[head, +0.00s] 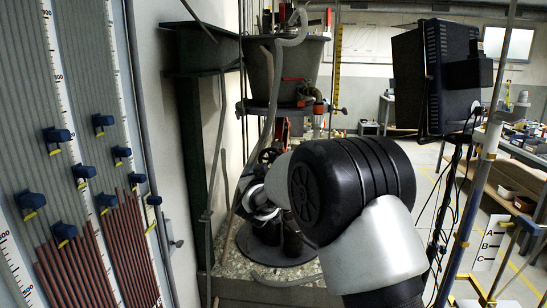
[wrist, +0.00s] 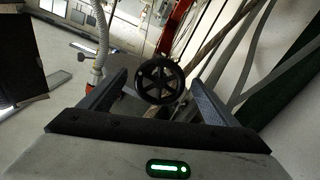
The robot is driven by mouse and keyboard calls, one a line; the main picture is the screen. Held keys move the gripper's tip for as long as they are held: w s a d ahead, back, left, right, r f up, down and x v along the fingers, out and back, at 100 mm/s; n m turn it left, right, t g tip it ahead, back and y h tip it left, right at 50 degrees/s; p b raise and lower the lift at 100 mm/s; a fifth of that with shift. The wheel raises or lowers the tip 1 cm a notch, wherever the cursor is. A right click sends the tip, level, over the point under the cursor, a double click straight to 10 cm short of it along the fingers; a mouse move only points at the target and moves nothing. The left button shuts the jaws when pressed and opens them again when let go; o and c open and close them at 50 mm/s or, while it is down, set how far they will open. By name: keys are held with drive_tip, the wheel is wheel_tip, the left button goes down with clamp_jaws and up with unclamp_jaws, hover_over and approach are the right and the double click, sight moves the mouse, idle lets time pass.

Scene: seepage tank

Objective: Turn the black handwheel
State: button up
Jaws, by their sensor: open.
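The black handwheel (wrist: 160,79) is round and spoked. In the wrist view it stands upright between and beyond the two fingers of my gripper (wrist: 160,86), facing the camera. My gripper is open, with one finger to the left and one to the right of the wheel. I see no contact between the fingers and the wheel, and the exact depth gap is hard to tell. In the head view a small dark wheel (head: 268,156) shows just above my arm's end. My arm hides most of the gripper there.
A grey tank (head: 275,68) with hoses stands above the wheel. A board with blue clips (head: 62,136) and tubes fills the left. A monitor (head: 437,75) on a stand is right of my arm. In the wrist view a grey hose (wrist: 100,45) runs left of the wheel.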

sight(273, 157)
drive_tip(key=w, duration=0.6)
drive_tip(key=shift+w+p, duration=0.25)
drive_tip(key=shift+p, duration=0.05)
drive_tip(key=shift+c, duration=0.2)
drive_tip(key=c, duration=1)
